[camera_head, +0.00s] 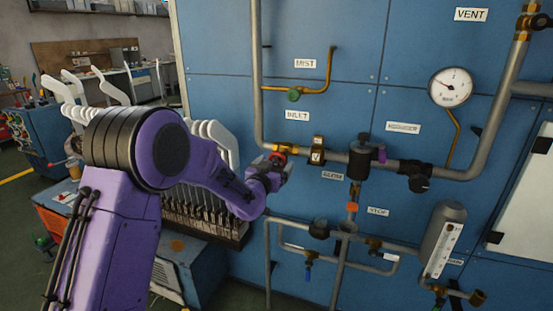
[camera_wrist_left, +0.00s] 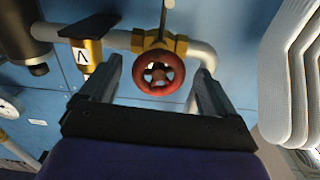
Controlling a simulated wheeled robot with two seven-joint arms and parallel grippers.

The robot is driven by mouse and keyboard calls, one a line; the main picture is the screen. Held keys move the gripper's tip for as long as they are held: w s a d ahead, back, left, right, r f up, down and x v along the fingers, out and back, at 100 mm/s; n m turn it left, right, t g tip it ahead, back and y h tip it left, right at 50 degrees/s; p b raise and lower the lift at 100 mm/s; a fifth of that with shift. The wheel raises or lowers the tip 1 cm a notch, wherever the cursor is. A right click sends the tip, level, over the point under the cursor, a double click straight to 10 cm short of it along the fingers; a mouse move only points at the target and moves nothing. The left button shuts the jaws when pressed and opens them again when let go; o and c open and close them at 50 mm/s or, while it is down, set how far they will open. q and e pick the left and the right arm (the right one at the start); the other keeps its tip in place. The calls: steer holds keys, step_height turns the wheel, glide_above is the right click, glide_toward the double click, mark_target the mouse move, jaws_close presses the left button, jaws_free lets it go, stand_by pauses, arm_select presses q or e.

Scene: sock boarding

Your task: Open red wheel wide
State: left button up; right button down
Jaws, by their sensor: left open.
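The red wheel (camera_wrist_left: 159,73) sits on a brass valve body (camera_wrist_left: 158,42) in the grey pipe, under the INLET label (camera_head: 297,115). In the left wrist view it faces me, between and slightly beyond the two fingers. In the head view only a bit of red (camera_head: 287,149) shows beside the gripper. My left gripper (camera_head: 279,166) is open, with one finger on each side of the wheel; it also shows in the left wrist view (camera_wrist_left: 157,92). I cannot tell whether a finger touches the rim. My right gripper is not in view.
A brass fitting with an arrow (camera_head: 317,150) and a dark cylinder (camera_head: 360,158) stand right of the wheel on the same pipe. White sock forms (camera_head: 215,135) stand close to my left arm. A green knob (camera_head: 293,95) and a gauge (camera_head: 451,87) are higher up.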

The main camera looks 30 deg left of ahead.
arm_select(q)
steer(key=shift+x, duration=1.2)
steer(key=c, duration=1)
steer(key=shift+n, duration=0.4)
steer(key=o, duration=1)
steer(key=shift+s+d, duration=0.1)
steer(key=shift+s, duration=0.05)
steer(key=b+v, duration=0.1)
steer(key=v, duration=0.9)
steer(key=shift+s, duration=0.2)
